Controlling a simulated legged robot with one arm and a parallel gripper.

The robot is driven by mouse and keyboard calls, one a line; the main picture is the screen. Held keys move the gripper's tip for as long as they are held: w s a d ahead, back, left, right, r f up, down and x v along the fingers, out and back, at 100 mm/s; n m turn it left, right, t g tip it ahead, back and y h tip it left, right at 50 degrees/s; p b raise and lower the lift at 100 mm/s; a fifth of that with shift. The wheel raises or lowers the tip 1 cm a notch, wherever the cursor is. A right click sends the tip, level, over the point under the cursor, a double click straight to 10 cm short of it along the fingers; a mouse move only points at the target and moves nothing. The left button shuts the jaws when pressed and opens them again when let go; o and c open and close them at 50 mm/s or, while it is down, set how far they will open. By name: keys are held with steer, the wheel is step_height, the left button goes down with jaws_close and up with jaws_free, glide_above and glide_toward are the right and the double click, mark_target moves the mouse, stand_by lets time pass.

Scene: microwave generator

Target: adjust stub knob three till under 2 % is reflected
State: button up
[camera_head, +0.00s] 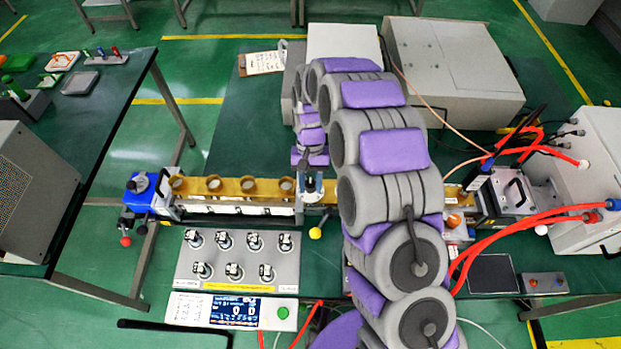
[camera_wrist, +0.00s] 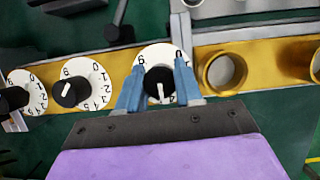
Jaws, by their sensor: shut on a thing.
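In the wrist view, my gripper (camera_wrist: 160,88) has its two blue fingers on either side of a black stub knob (camera_wrist: 158,80) and is shut on it. The knob's white pointer line points down the picture, near the 4 on its white dial. This dial is the right one of three on the gold waveguide; the middle knob (camera_wrist: 70,92) and the left knob (camera_wrist: 12,100) are free. In the head view, my gripper (camera_head: 312,186) is over the waveguide (camera_head: 230,188), and the knobs are mostly hidden by my arm. The display (camera_head: 235,311) shows large zeros; its small text is unreadable.
Open round ports (camera_wrist: 224,70) line the waveguide beside the held knob. A panel of several small gauges or connectors (camera_head: 238,258) lies in front of the waveguide. Red cables (camera_head: 500,228) run to the white box at right. A second table (camera_head: 75,110) stands at left.

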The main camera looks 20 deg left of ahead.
steer(key=n+p, duration=0.1)
steer(key=n, duration=0.1)
steer(key=n+t+h+p, duration=0.1)
steer(key=n, duration=0.1)
steer(key=shift+r+n+h, duration=0.2)
steer(key=shift+n+h, duration=0.1)
steer(key=n+t+h+p, duration=0.1)
steer(key=n+p, duration=0.2)
steer(key=n, duration=0.1)
steer(key=shift+n, duration=0.3)
steer(key=n+t+p, duration=0.1)
steer(key=n+p, duration=0.3)
steer(key=shift+t+h, duration=0.4)
steer(key=shift+a+n+t+p, duration=0.1)
steer(key=shift+n+t+p, duration=0.5)
steer(key=shift+n+p, duration=0.9)
steer(key=shift+w+f+n, duration=0.1)
steer(key=shift+n, duration=0.2)
steer(key=o, duration=1)
steer(key=shift+f, duration=0.1)
